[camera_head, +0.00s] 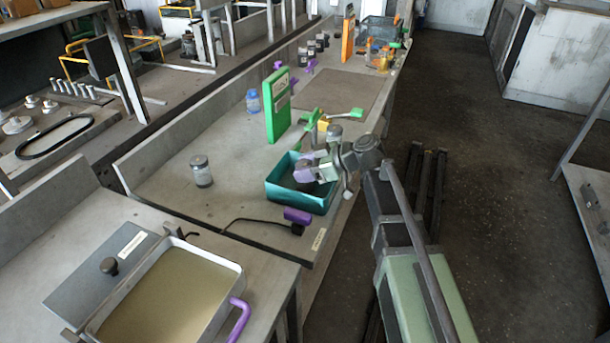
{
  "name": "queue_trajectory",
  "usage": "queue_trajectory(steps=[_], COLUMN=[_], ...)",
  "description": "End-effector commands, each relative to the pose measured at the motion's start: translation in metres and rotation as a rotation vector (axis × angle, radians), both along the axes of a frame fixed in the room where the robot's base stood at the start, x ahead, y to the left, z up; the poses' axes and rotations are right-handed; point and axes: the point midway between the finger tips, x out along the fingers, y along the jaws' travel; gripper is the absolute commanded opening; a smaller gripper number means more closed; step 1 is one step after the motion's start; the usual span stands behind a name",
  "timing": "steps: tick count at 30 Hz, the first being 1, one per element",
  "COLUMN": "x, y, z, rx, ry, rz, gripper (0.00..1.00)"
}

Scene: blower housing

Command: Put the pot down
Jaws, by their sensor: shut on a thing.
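My gripper (320,166) is over the teal open-topped bin (297,205) on the long grey bench. Its light purple fingers are shut on a small grey thing (303,174), which seems to be the pot. The pot is small and partly covered by the fingers and the bin's wall. I cannot tell whether it touches the bin's floor.
A green board (277,104) stands behind the bin, with green clamp-like parts (310,133) nearby. A purple-handled tool (296,216) with a black cable lies in front. A basin of yellowish liquid (170,295) is at lower left. The bench (235,205) between jar and bin is clear.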

Motion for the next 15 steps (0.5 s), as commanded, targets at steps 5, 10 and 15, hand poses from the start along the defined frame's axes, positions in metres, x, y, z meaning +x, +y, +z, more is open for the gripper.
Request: queue_trajectory(steps=[5, 10, 15], x=[0.0000, 0.0000, 0.0000], y=[0.0001, 0.0000, 0.0000], z=[-0.0013, -0.0013, -0.0013], rx=[0.001, 0.000, 0.000], ry=[0.000, 0.000, 0.000], rz=[0.000, 0.000, 0.000], gripper=[0.20, 0.68, 0.77])
